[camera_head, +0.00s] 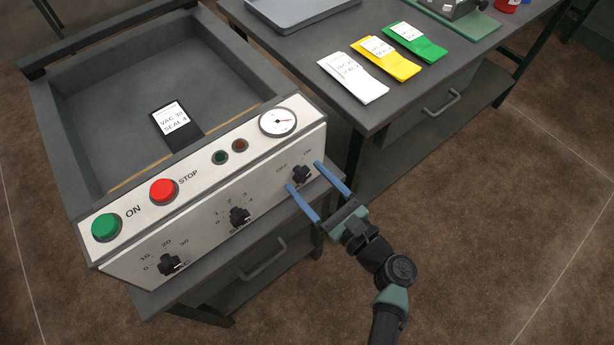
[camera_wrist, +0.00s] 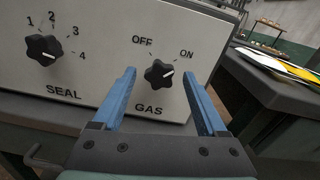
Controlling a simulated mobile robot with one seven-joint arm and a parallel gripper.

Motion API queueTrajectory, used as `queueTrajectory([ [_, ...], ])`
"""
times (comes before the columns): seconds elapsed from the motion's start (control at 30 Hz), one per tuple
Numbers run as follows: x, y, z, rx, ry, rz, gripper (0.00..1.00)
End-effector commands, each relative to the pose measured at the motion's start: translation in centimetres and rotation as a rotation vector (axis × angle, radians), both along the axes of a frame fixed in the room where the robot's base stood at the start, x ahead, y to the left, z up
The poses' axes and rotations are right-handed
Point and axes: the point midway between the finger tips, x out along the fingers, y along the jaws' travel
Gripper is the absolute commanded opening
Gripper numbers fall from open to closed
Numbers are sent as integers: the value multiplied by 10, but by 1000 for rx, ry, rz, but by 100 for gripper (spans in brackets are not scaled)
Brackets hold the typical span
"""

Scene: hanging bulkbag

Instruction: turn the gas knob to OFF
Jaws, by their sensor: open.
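The gas knob (camera_wrist: 158,73) is a black lobed knob above the label GAS on the light front panel (camera_wrist: 105,50). Its white pointer line aims up and right, toward ON; OFF is printed up and left of it. In the head view the gas knob (camera_head: 302,175) is at the panel's right end. My gripper (camera_head: 304,174) has two blue fingers, open, one on each side of the knob. In the wrist view my gripper (camera_wrist: 160,78) frames the knob with clear gaps on both sides. I cannot tell how far the fingertips are from the panel.
The seal knob (camera_head: 239,216) and the vac knob (camera_head: 170,264) sit left along the panel, below the red STOP button (camera_head: 163,191) and green ON button (camera_head: 107,227). A table (camera_head: 300,47) with white, yellow and green packets stands at right. The floor in front is clear.

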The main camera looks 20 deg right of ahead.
Motion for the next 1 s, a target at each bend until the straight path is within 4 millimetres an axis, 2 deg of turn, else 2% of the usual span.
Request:
queueTrajectory([
  [0.13,9,3,0,-1,0,1,75],
  [0.4,10,3,0,-1,0,0,75],
  [0.47,10,3,0,-1,0,0,66],
  [0.83,9,3,0,-1,0,0,0],
  [1.0,9,3,0,-3,-1,0,0],
])
